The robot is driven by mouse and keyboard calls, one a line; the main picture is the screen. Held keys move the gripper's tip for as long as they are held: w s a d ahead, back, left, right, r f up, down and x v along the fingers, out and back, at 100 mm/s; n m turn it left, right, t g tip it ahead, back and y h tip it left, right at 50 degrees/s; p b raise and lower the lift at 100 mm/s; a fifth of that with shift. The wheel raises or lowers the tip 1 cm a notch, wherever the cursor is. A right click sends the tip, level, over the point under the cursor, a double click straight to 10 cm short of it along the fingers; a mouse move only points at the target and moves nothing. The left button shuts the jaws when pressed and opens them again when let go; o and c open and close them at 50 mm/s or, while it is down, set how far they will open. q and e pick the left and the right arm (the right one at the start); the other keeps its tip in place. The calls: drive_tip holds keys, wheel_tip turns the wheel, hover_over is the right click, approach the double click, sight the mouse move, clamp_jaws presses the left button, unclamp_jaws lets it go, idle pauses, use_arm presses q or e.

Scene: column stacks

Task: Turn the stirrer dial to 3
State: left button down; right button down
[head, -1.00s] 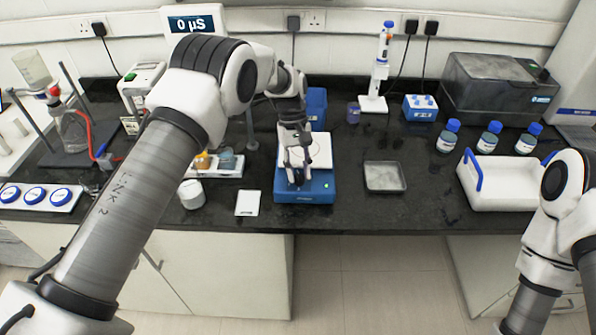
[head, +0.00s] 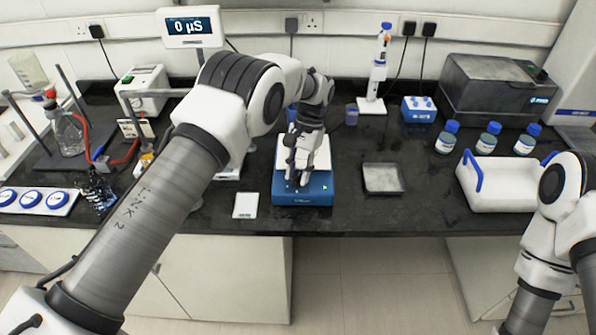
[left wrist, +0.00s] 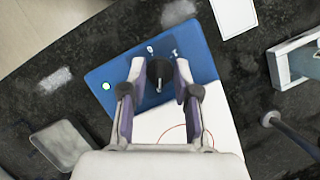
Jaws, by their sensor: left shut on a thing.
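The stirrer is a blue box with a white top plate; its blue front (head: 318,190) shows in the head view near the bench's front edge. In the left wrist view its blue panel (left wrist: 112,72) carries a small dark dial (left wrist: 158,76), with small white marks beside it and a lit green spot. My left gripper (left wrist: 159,74) is over the panel, its fingers on either side of the dial, shut on it. In the head view the left gripper (head: 298,180) hides the dial. The dial's setting is too small to read. My right gripper is out of view.
A white card (head: 246,205) lies left of the stirrer, and a grey shallow tray (head: 383,178) lies to its right. A white tray with blue handles (head: 505,188) and several blue-capped bottles stand further right. Bare bench lies between stirrer and grey tray.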

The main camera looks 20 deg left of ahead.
use_arm(q)
drive_tip(key=shift+s+f+m, duration=0.15)
drive_tip(key=shift+f+m, duration=0.05)
drive_tip(key=shift+m, duration=0.1)
drive_tip(key=c, duration=1.2)
unclamp_jaws()
drive_tip(key=shift+o, duration=0.2)
drive_tip(key=shift+r, duration=0.1)
drive_tip(key=v, duration=1.2)
drive_tip(key=shift+d, duration=0.1)
